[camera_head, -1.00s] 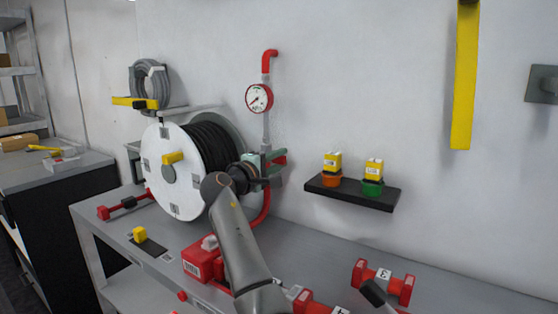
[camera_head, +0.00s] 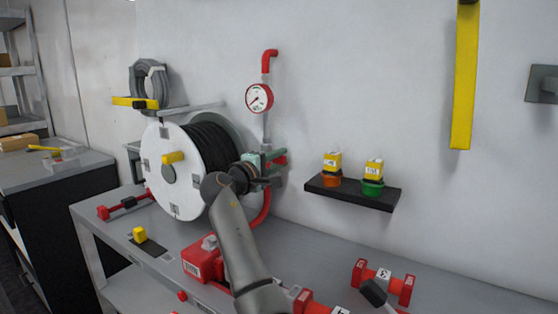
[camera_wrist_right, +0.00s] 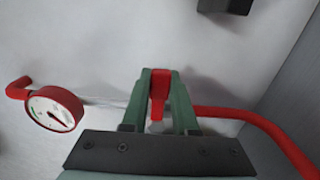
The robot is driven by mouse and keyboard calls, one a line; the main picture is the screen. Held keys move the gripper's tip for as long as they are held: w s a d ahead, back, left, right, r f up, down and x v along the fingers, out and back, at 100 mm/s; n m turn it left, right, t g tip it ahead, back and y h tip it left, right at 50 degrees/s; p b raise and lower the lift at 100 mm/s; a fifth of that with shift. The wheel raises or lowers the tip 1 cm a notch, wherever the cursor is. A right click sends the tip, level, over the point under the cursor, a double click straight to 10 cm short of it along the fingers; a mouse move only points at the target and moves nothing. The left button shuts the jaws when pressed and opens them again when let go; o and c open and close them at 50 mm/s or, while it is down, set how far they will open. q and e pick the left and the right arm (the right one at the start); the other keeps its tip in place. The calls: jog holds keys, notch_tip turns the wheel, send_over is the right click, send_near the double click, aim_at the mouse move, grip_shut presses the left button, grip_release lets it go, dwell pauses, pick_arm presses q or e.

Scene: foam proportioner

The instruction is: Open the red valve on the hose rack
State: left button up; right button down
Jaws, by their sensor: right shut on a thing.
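The red valve handle (camera_wrist_right: 160,88) sits between the two green fingers of my right gripper (camera_wrist_right: 162,80) in the right wrist view, and the gripper is shut on it. In the head view my right gripper (camera_head: 268,162) is at the pipe just right of the hose reel, and a little red of the valve (camera_head: 280,160) shows beside the fingers. The hose reel (camera_head: 177,185) has a white disc face and black hose. A pressure gauge (camera_head: 259,98) sits on the pipe above the valve; it also shows in the wrist view (camera_wrist_right: 55,109). My left gripper is not in view.
A black wall shelf (camera_head: 350,195) with orange and green capped containers is to the right. The grey bench (camera_head: 330,258) below holds a red box (camera_head: 204,262) and red fittings (camera_head: 384,283). A red hose (camera_head: 262,210) curves down from the valve.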

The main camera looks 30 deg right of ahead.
notch_tip(320, 180, up, 2)
jog(key=n+p, duration=0.2)
jog(key=p, duration=0.4)
jog(key=shift+w+r+p, duration=0.1)
jog(key=shift+r+p, duration=0.05)
jog(key=shift+p, duration=0.25)
jog(key=n+p, duration=0.1)
jog(key=p, duration=0.1)
jog(key=r+n+p, duration=0.1)
jog(key=n+p, duration=0.1)
jog(key=p, duration=0.1)
jog(key=shift+w+a, duration=0.1)
jog(key=shift+w, duration=0.1)
jog(key=shift+w+r+n+p, duration=0.15)
jog(key=shift+n+p, duration=0.15)
jog(key=shift+p, duration=0.2)
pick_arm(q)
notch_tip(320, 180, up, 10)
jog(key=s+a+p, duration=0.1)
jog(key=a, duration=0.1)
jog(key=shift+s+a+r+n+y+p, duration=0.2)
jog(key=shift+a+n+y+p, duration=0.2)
pick_arm(e)
jog(key=shift+w+a+n, duration=0.1)
jog(key=shift+a+n, duration=0.05)
jog(key=shift+n, duration=0.55)
jog(key=c, duration=0.7)
grip_release()
